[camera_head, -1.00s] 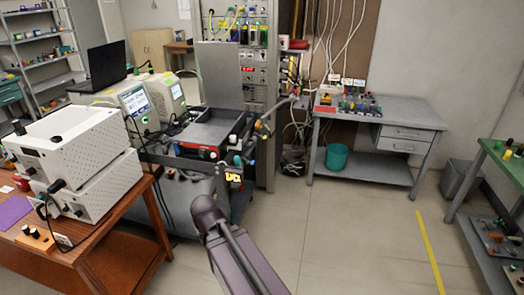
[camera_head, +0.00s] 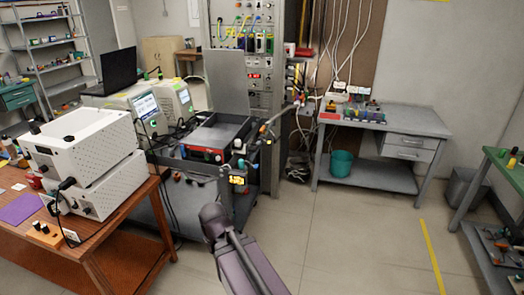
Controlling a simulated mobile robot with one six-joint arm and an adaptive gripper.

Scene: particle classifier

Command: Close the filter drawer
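A dark, open-topped tray-like unit (camera_head: 222,133) sits on the grey cart in the middle of the view. It has a red-and-dark front panel (camera_head: 203,154), and an upright grey panel (camera_head: 227,82) stands behind it. It may hold the filter drawer, but I cannot make out a separate drawer or how far it stands out. My purple-grey arm link rises from the bottom edge and ends in front of the cart.
A wooden table (camera_head: 118,245) with stacked white boxes (camera_head: 105,185) stands at left. A grey bench (camera_head: 400,120) with a teal bin (camera_head: 341,163) below it stands behind right. A green-topped table (camera_head: 505,168) is at right. The floor (camera_head: 345,245) between them is open.

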